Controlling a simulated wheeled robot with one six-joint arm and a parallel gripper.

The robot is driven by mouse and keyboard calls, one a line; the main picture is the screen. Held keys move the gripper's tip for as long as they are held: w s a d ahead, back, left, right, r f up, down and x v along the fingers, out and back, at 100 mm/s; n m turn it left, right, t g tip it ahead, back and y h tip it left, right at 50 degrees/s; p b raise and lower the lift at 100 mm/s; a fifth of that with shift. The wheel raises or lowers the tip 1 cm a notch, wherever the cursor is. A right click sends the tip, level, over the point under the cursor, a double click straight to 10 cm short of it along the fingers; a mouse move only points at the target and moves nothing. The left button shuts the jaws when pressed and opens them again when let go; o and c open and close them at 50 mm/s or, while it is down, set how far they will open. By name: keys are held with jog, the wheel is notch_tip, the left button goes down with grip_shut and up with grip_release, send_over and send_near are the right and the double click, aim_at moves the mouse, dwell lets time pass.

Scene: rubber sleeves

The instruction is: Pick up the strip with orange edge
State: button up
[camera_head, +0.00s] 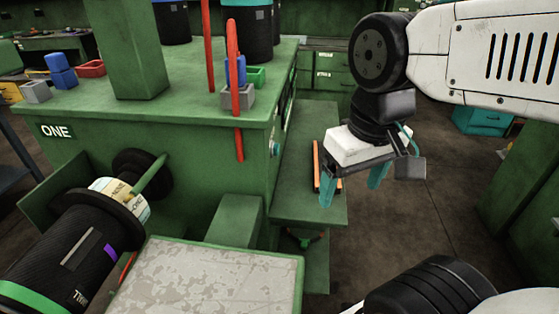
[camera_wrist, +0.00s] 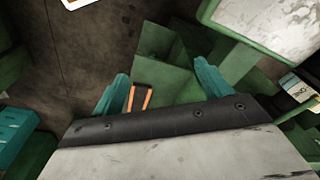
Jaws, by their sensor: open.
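A dark strip with orange edges (camera_head: 316,166) lies on the low green ledge beside the bench, partly covered by my gripper in the head view. In the wrist view the strip (camera_wrist: 139,97) shows between the fingers, nearer the left one, with its near end hidden by the gripper body. My gripper (camera_head: 350,187) has teal fingers spread apart with nothing between them. It is above the ledge, and its fingers (camera_wrist: 162,70) do not visibly touch the strip. The exact height gap is hard to tell.
The green bench (camera_head: 170,113) with a red upright rod (camera_head: 237,100) stands left of the ledge (camera_head: 310,118). A black roller (camera_head: 75,255) and a worn pale-topped block (camera_head: 205,285) are in front. Open floor (camera_head: 420,190) lies to the right.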

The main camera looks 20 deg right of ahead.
jog(key=shift+o, duration=0.6)
jog(key=w+d+m, duration=0.1)
jog(key=w+d, duration=0.2)
jog(key=w, duration=0.6)
jog(key=shift+w+f+m, duration=0.25)
jog(key=shift+f+m, duration=0.05)
jog(key=shift+m, duration=0.1)
jog(key=w+d+f+m+h, duration=0.1)
jog(key=w+d+f+m, duration=0.1)
jog(key=w+d+f, duration=0.55)
jog(key=w+d+f+m, duration=0.25)
jog(key=w+d, duration=0.25)
jog(key=w, duration=0.5)
jog(key=shift+n, duration=0.25)
jog(key=f, duration=0.8)
jog(key=shift+w+d, duration=0.25)
jog(key=shift+w, duration=0.05)
jog(key=c, duration=1.1)
